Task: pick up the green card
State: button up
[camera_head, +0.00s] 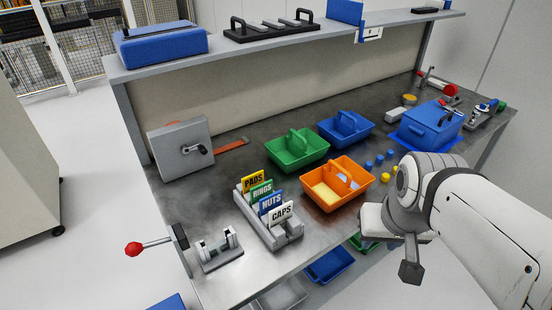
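The green card (261,189), lettered RINGS, stands upright in a grey slotted holder (290,238) near the front of the workbench. In the same holder, a yellow PADS card (252,181) is behind it, and a blue NUTS card (271,202) and a white CAPS card (282,213) are in front. The cards partly cover one another. My gripper (410,270) is at the lower right, in front of the bench edge and well to the right of the cards. It is apart from the green card. Its fingers are not clear enough to show whether they are open.
An orange bin (338,207), a green bin (297,168) and a blue bin (345,128) stand right of the cards. A grey fixture (219,247) and a red-knobbed lever (135,248) are at left.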

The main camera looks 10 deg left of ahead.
aim_at(264, 189)
jog(key=z, duration=0.1)
jog(key=k, duration=0.9)
jog(key=u, duration=0.6)
jog(key=i, duration=1)
jog(key=u, duration=0.05)
